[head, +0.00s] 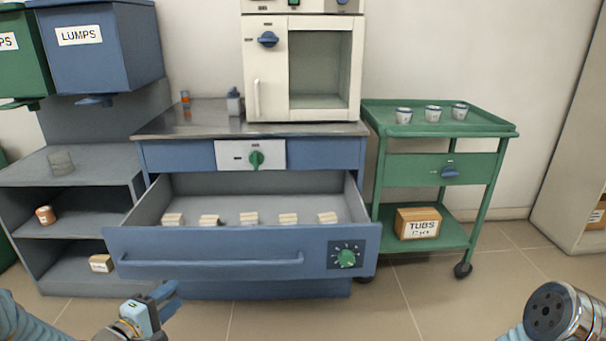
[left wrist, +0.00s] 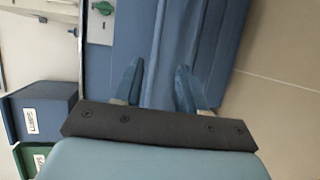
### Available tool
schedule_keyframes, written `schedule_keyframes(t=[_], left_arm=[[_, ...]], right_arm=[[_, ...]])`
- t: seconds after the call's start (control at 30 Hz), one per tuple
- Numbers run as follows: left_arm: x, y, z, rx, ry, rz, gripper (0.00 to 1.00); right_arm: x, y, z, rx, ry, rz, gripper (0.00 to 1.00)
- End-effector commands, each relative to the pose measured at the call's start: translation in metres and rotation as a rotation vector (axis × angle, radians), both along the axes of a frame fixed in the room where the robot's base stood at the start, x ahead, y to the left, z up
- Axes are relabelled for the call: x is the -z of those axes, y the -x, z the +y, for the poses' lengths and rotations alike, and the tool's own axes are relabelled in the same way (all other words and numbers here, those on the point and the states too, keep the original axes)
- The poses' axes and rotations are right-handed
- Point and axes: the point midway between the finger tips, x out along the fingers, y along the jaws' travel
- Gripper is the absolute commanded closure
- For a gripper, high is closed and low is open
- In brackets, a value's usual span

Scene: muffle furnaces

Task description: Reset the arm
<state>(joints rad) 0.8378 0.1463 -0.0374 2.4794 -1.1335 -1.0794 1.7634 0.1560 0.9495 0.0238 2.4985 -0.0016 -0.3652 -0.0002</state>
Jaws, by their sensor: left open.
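My left gripper (head: 162,299) is at the bottom left of the head view, in front of the blue cabinet's open drawer. In the left wrist view its two blue fingers (left wrist: 157,85) stand apart with nothing between them. The blue cabinet front shows beyond the fingers there. The end of my right arm (head: 556,312) shows at the bottom right of the head view, as a round metal end with dark holes. No right gripper fingers are visible.
The pulled-out drawer (head: 210,268) holds several small pale blocks. A cream furnace (head: 266,99) stands on the cabinet. A green cart (head: 480,128) with three cups stands right, with a cardboard box (head: 418,224) below. Grey shelves (head: 60,225) stand left. Floor at front right is free.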

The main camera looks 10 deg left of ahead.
Motion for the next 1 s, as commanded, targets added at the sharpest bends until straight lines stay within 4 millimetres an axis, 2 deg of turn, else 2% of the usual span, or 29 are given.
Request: schedule_keyframes(t=[0.07,0.13,0.17,0.27,0.3,0.37,0.4,0.5,0.6,0.73,0.83,1.0], left_arm=[[0.016,-0.008,-0.009,0.011,-0.029,0.029,0.59],[0.045,-0.019,-0.026,0.034,-0.095,0.088,0.59],[0.061,-0.024,-0.037,0.053,-0.134,0.124,0.59],[0.126,-0.03,-0.086,0.171,-0.294,0.281,0.59],[0.152,-0.026,-0.11,0.244,-0.364,0.35,0.59],[0.189,-0.013,-0.147,0.374,-0.466,0.444,0.59],[0.211,-0.001,-0.17,0.47,-0.528,0.502,0.59],[0.253,0.039,-0.22,0.72,-0.658,0.61,0.59],[0.279,0.079,-0.254,0.938,-0.744,0.676,0.59],[0.294,0.114,-0.278,1.123,-0.798,0.712,0.59],[0.298,0.125,-0.284,1.18,-0.813,0.72,0.59],[0.298,0.126,-0.284,1.187,-0.816,0.719,0.59]], right_arm=[[0.0,0.0,0.0,0.0,0.0,0.0,0.57],[0.0,0.0,0.0,0.0,0.0,0.0,0.57],[0.0,0.0,0.0,0.0,0.0,0.0,0.57],[0.0,0.0,0.0,0.0,0.0,0.0,0.57],[0.0,0.0,0.0,0.0,0.0,0.0,0.57],[0.0,0.0,0.0,0.0,0.0,0.0,0.57],[0.0,0.0,0.0,0.0,0.0,0.0,0.57],[0.0,0.0,0.0,0.0,0.0,0.0,0.57],[0.0,0.0,0.0,0.0,0.0,0.0,0.57],[0.0,0.0,0.0,0.0,0.0,0.0,0.57],[0.0,0.0,0.0,0.0,0.0,0.0,0.57],[0.0,0.0,0.0,0.0,0.0,0.0,0.57]])
